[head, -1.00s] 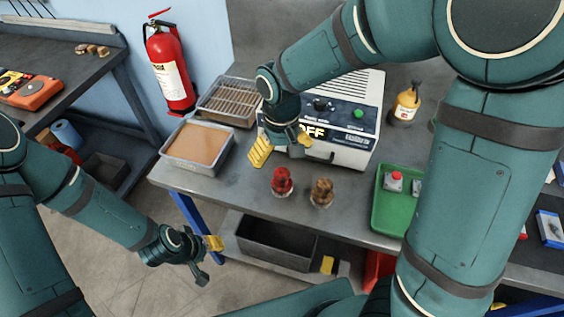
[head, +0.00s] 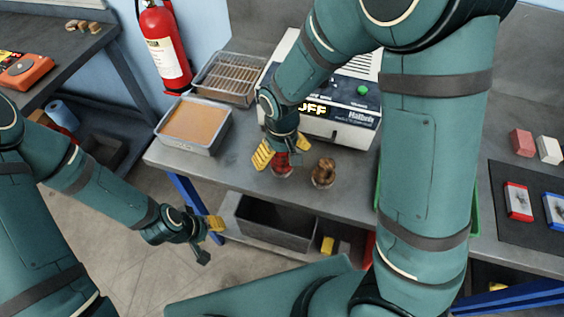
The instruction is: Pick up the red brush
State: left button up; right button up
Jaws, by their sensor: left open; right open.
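The red brush (head: 281,172) stands on the grey bench near its front edge, partly hidden by my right gripper. My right gripper (head: 277,158) is open, with its yellow fingers just above and around the top of the red brush. Whether the fingers touch it cannot be told. A brown brush (head: 323,173) stands close to the right of the red one. My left gripper (head: 209,240) is open and empty, low in front of the bench.
A machine with an OFF display (head: 350,110) stands behind the brushes. A tray of orange-brown material (head: 228,134) and a wire-rack tray (head: 254,98) lie to the left. My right arm covers most of a green tray (head: 475,212). A grey bin (head: 243,222) sits below.

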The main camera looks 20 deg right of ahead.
aim_at(282, 164)
notch_tip(282, 164, down, 3)
jog(key=shift+s+f, duration=0.1)
jog(key=shift+s, duration=0.05)
jog(key=c, duration=1.3)
